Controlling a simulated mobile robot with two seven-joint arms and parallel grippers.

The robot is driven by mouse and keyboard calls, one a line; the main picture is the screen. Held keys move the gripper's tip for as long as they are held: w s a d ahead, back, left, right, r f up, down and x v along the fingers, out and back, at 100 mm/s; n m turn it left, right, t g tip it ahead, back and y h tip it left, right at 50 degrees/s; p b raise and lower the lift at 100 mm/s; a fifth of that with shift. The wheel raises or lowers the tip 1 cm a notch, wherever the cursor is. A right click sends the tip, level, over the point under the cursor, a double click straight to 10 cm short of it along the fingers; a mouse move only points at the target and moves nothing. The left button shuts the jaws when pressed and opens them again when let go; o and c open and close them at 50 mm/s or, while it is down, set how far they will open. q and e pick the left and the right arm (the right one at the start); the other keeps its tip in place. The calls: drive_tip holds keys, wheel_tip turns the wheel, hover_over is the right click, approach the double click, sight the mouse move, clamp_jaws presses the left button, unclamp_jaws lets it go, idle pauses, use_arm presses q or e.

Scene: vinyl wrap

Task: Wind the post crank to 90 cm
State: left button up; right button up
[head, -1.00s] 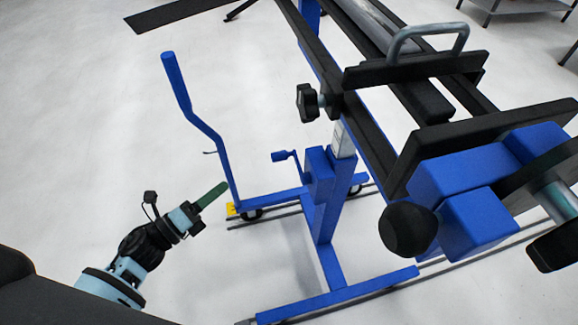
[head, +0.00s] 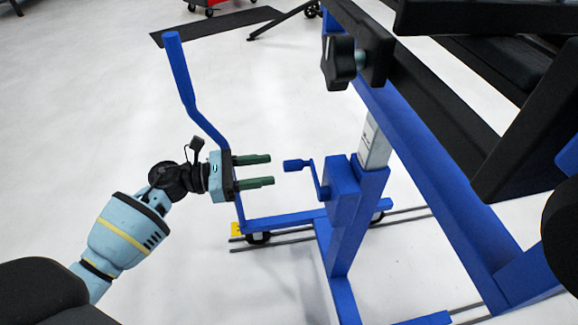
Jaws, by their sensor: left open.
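The blue post crank (head: 314,176) sticks out to the left from the gearbox on the blue post (head: 343,190). Its blue handle (head: 293,165) points left toward my gripper. A pale scale strip (head: 374,146) shows on the upper post, but its marks are too small to read. My left gripper (head: 272,170) is open, with its two green fingers pointing right at the crank handle. The fingertips stop a little short of the handle in the picture, and nothing is between them. My right gripper is not in view.
A bent blue push bar (head: 185,92) rises behind my left gripper from the wheeled base (head: 285,220). The black machine frame (head: 440,110) fills the upper right. Floor rails (head: 405,213) run under the base. Open pale floor lies on the left.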

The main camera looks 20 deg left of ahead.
sight(288, 167)
use_arm(q)
drive_tip(key=shift+x, duration=3.15)
clamp_jaws()
